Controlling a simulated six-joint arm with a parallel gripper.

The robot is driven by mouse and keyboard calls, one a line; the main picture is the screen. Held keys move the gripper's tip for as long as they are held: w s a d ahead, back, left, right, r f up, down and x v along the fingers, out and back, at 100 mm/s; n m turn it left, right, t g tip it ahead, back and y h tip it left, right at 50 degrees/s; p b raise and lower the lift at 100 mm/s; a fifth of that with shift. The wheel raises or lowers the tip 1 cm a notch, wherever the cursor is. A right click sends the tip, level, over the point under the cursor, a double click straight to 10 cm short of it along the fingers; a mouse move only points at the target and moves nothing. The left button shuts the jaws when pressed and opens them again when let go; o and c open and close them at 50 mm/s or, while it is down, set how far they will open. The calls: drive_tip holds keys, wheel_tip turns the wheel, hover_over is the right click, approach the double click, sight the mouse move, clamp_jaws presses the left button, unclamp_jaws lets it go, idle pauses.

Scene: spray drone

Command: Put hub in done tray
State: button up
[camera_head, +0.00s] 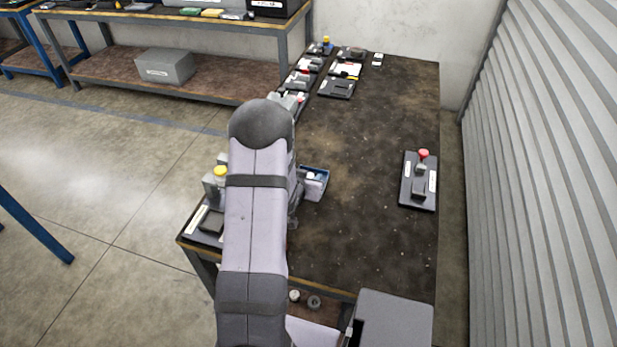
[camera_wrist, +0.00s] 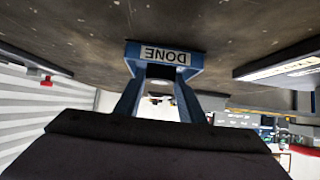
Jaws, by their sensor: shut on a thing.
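The done tray (camera_head: 327,176) is a small blue tray on the dark table, just right of my arm in the head view. In the wrist view, its blue wall with an upside-down DONE label (camera_wrist: 163,56) is at the top centre. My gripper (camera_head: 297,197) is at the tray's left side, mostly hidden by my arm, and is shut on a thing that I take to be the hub. A pale block (camera_head: 313,184) shows at the tray; I cannot tell whether it is the hub, or whether it touches the tray floor.
A dark board with a red button (camera_head: 420,180) lies at the table's right. Several small boards (camera_head: 337,88) line the far left. A yellow-topped device (camera_head: 219,173) stands left of my arm. A grey box (camera_head: 393,318) is at the near edge. The table's middle is clear.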

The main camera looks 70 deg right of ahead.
drive_tip(key=shift+f, duration=0.2)
drive_tip(key=o, duration=0.9)
drive_tip(key=shift+o, duration=0.2)
drive_tip(key=shift+r, duration=0.1)
drive_tip(key=shift+r, duration=0.15)
drive_tip(key=v, duration=1.2)
drive_tip(key=shift+b, duration=0.4)
